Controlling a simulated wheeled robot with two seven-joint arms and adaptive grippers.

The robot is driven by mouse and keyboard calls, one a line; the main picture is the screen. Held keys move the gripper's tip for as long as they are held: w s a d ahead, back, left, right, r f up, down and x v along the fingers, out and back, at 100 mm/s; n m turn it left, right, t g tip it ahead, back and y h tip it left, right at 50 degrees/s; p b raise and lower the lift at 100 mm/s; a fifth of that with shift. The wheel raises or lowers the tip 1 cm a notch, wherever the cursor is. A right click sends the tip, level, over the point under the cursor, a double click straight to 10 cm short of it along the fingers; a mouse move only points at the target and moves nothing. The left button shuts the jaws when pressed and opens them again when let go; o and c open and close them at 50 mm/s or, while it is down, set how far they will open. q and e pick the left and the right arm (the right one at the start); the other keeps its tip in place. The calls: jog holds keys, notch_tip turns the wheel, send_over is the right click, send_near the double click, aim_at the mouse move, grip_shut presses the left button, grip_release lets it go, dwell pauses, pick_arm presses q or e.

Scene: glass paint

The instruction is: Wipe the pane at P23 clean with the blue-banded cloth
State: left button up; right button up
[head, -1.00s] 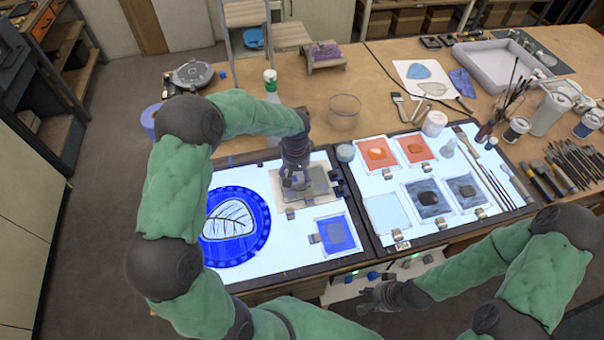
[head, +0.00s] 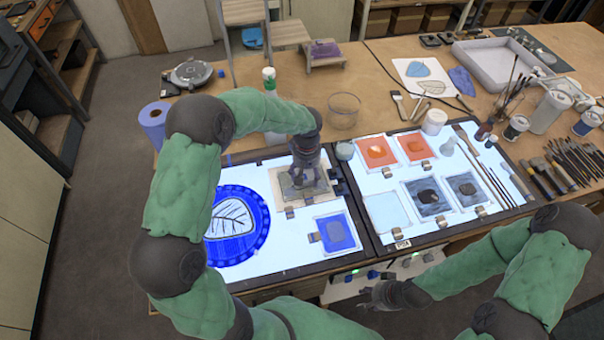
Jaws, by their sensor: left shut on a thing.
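My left gripper (head: 302,182) points down over a grey-smeared pane on a beige sheet (head: 283,196) on the left light table. It is shut on a small greyish thing at the pane's surface, which I take to be the cloth. The fingers and arm hide most of it, and no blue band can be made out. I cannot read a P23 label. My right gripper (head: 370,297) hangs in front of the table's edge, away from the panes; its jaws are too small to judge.
A blue pane (head: 338,233) lies just in front, and a round blue leaf panel (head: 232,222) to the left. Orange and grey panes lie on the right light table (head: 392,232).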

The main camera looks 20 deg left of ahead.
pick_arm(q)
jog(key=shift+w+d+f, duration=0.1)
jog(key=shift+w+d, duration=0.2)
jog(key=shift+d, duration=0.45)
jog(key=shift+s+a, duration=0.75)
jog(key=shift+a, duration=0.25)
jog(key=shift+s+a+b, duration=0.3)
jog(key=shift+s+a, duration=0.55)
jog(key=shift+a, duration=0.25)
jog(key=shift+r+p, duration=1.5)
jog(key=shift+r, duration=1.05)
jog(key=shift+w, duration=0.1)
